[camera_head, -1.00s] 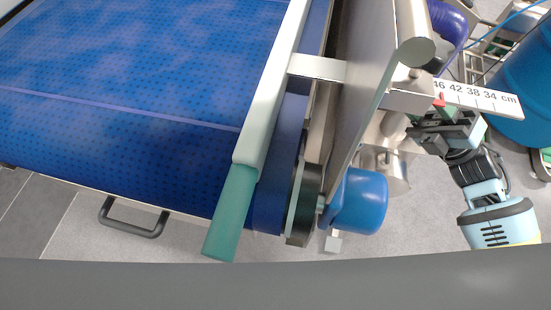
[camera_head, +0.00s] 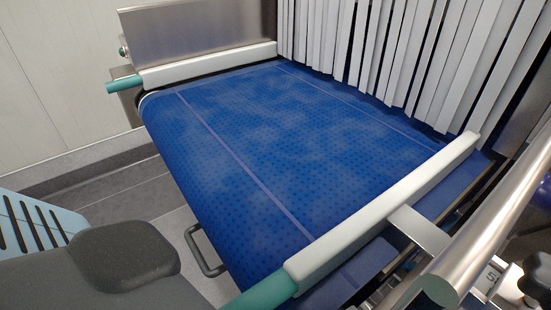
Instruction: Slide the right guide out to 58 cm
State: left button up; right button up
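The right guide (camera_head: 385,210) is a pale rail with a green end piece (camera_head: 262,292). It runs diagonally along the right side of the blue belt (camera_head: 265,150). A flat metal bracket (camera_head: 418,228) joins it to the frame on the right. Part of a white scale (camera_head: 490,280) shows at the lower right edge; a digit 5 is visible, but its pointer is not, so I cannot read the guide's setting. My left gripper is not in view.
The left guide (camera_head: 210,63), also pale with a green end, lies along the far left of the belt. White strip curtains (camera_head: 390,50) hang over the tunnel mouth. A thick metal bar (camera_head: 480,245) runs along the right. A dark handle (camera_head: 203,255) sticks out below the belt's edge.

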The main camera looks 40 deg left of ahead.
aim_at(298, 274)
jog(key=j+z, duration=0.1)
jog(key=j, duration=0.3)
jog(key=k+j+z, duration=0.1)
jog(key=j, duration=0.3)
jog(key=k+j, duration=0.15)
jog(key=j, duration=0.2)
jog(key=k+j+z, duration=0.15)
jog(key=j, duration=0.25)
jog(key=j+z, duration=0.1)
jog(key=j, duration=0.3)
jog(key=k+j+z, duration=0.1)
jog(key=j, duration=0.25)
jog(key=k+j+z, duration=0.1)
jog(key=k+j, duration=0.15)
jog(key=j, duration=0.1)
